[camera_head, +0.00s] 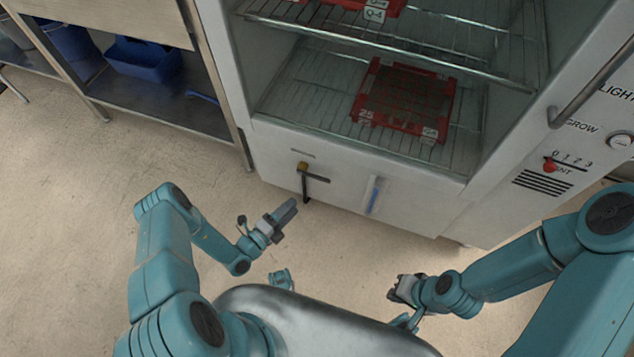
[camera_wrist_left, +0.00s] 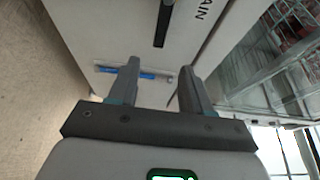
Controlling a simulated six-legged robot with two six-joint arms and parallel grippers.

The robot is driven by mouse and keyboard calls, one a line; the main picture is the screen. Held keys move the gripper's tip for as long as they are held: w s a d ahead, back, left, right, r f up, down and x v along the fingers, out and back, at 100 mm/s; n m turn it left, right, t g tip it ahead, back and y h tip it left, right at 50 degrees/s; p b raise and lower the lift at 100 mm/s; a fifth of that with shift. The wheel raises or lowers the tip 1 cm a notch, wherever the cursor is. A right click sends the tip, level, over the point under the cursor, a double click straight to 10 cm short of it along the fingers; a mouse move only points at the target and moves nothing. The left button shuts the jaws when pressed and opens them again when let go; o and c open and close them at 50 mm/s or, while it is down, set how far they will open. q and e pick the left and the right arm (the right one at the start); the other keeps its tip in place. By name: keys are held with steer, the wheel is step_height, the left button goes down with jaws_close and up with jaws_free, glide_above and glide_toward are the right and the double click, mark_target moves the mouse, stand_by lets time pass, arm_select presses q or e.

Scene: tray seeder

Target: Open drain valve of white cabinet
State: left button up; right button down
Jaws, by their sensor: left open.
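The white cabinet (camera_head: 345,180) stands ahead of me. Low on its front is the drain valve (camera_head: 303,167), brass-coloured, with a black lever (camera_head: 318,178) pointing right and a dark spout hanging down. In the left wrist view a black bar (camera_wrist_left: 163,22), apparently part of the valve, shows near the top, beside lettering ending in "AIN". My left gripper (camera_head: 287,211) is open and empty, in front of and below the valve, apart from it; its two fingers also show in the left wrist view (camera_wrist_left: 157,80). My right gripper (camera_head: 394,289) is low at right, away from the valve; its jaws are unclear.
A blue gauge strip (camera_head: 374,195) sits right of the valve. The cabinet's wire shelves (camera_head: 300,92) hold red trays (camera_head: 405,99). A control panel with a red knob (camera_head: 549,164) is at right. A steel bench (camera_head: 170,124) with blue bins stands left. The floor (camera_head: 70,230) is clear.

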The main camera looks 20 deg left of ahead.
mark_target(322, 180)
arm_select(q)
steer(key=b+x, duration=0.2)
steer(key=x, duration=0.9)
steer(key=shift+d, duration=0.2)
steer(key=shift+w+d, duration=0.15)
steer(key=shift+w, duration=0.45)
jaws_close()
